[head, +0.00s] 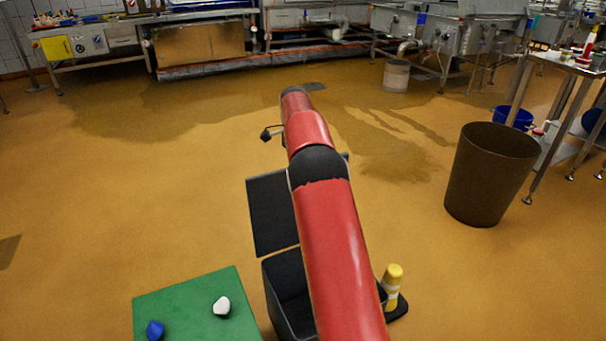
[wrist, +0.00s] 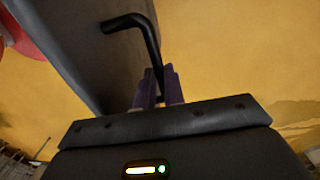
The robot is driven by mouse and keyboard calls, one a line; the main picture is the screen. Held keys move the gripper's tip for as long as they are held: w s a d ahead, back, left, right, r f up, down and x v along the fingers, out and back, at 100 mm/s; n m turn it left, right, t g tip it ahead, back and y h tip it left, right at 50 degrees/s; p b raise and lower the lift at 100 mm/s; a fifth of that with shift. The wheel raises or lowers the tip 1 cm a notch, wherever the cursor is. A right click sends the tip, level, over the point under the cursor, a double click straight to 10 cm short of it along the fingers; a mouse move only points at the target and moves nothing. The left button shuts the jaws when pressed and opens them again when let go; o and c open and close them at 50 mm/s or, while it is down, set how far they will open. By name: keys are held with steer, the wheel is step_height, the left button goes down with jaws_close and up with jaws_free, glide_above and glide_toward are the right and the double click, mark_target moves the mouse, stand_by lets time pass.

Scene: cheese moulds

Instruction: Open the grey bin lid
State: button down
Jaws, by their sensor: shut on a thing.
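The grey bin (head: 277,293) stands on the floor below my arm, with its dark interior partly showing in the head view. Its lid (head: 268,218) is raised well off the opening at the bin's far side. In the wrist view the lid (wrist: 85,50) is a grey panel at upper left with a bent black handle (wrist: 150,38). My gripper (wrist: 158,86) has its purple fingers shut on the lower end of that handle. In the head view my red arm hides the gripper, the handle and the bin's right part.
A green-topped block (head: 185,300) with a blue piece (head: 155,330) and a white piece (head: 222,306) is left of the bin. A yellow post (head: 392,283) stands at its right. A brown bin (head: 490,175) is farther right. The left floor is clear.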

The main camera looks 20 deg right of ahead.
steer(key=shift+w+a+f, duration=0.15)
steer(key=shift+w+f, duration=0.25)
steer(key=shift+w, duration=0.3)
steer(key=shift+w+a+f, duration=0.1)
steer(key=shift+w+f, duration=0.25)
steer(key=shift+w, duration=0.3)
steer(key=c, duration=1.8)
jaws_free()
steer(key=shift+f, duration=0.1)
steer(key=o, duration=0.3)
steer(key=shift+r, duration=0.2)
steer(key=shift+d+r, duration=0.1)
steer(key=shift+r, duration=0.05)
